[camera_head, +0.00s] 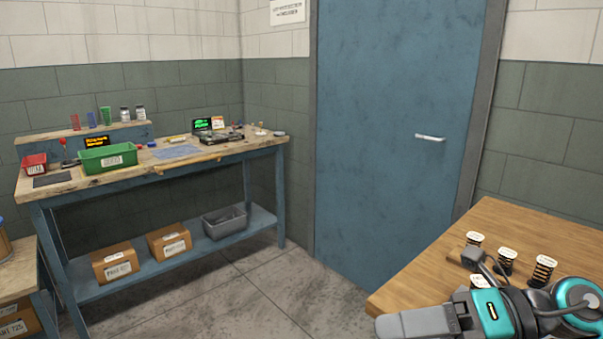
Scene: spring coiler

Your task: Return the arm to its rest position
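My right arm (490,312), teal, grey and black, comes in at the lower right over the wooden table (560,232). Its grey end piece (415,323) points left, at the table's near left corner. I cannot make out two separate fingers, so whether the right gripper is open or shut is unclear. No held object is visible. My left arm and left gripper are out of view.
Several black springs with white labelled tops, such as one at the right (543,270), stand on this table close behind my arm. A blue door (395,130) is beyond. A workbench (120,178) with bins stands at the left. The floor (240,295) between is clear.

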